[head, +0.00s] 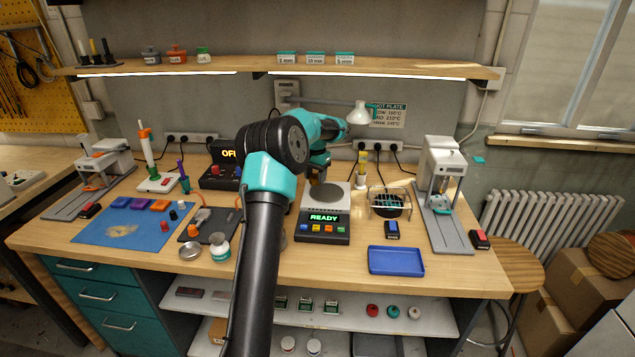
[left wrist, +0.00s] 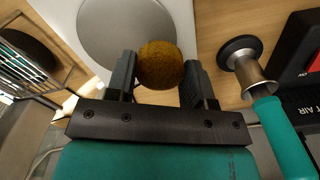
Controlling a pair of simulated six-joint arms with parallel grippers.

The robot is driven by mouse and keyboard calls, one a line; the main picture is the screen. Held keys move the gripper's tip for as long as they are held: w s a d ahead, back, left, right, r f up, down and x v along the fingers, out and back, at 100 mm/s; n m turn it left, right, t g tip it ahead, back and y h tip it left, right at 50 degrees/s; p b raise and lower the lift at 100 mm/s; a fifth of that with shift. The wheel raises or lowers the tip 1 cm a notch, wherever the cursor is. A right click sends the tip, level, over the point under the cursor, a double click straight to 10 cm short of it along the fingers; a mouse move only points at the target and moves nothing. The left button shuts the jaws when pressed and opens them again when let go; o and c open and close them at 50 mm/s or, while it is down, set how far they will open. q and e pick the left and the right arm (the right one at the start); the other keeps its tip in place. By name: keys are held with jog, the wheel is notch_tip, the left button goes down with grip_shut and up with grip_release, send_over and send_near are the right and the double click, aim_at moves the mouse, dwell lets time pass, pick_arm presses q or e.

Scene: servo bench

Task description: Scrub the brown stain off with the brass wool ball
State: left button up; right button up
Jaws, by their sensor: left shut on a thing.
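The brass wool ball (left wrist: 160,66) is a rough golden-brown ball held between the two dark fingers of my left gripper (left wrist: 160,78). In the head view my left gripper (head: 319,178) is beside the round plate of the hot plate, partly hidden behind my own arm. The brown stain (head: 122,230) is a pale tan smear on the blue mat (head: 150,243), at the left of the bench. The ball is well to the right of the stain and apart from it. My right gripper is not in view.
The hot plate (head: 323,227) reads READY. A soldering iron with a teal handle (left wrist: 283,135) lies close beside the gripper in the wrist view. Small blocks (head: 140,204) line the mat's back edge. A blue tray (head: 396,261) is at the front right.

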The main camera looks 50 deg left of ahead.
aim_at(315, 175)
pick_arm(q)
jog(key=shift+r, duration=2.45)
jog(key=w+d+r+m, duration=0.1)
jog(key=w+d+r, duration=0.15)
jog(key=d, duration=1.05)
jog(key=w+d+r+m, duration=0.1)
jog(key=w+d, duration=0.2)
jog(key=d, duration=1.1)
jog(key=s+d, duration=0.3)
jog(key=d, duration=0.7)
jog(key=s+d+r+m, duration=0.1)
jog(key=s+d, duration=0.3)
jog(key=d, duration=0.7)
jog(key=shift+d+r, duration=0.15)
jog(key=shift+d, duration=0.05)
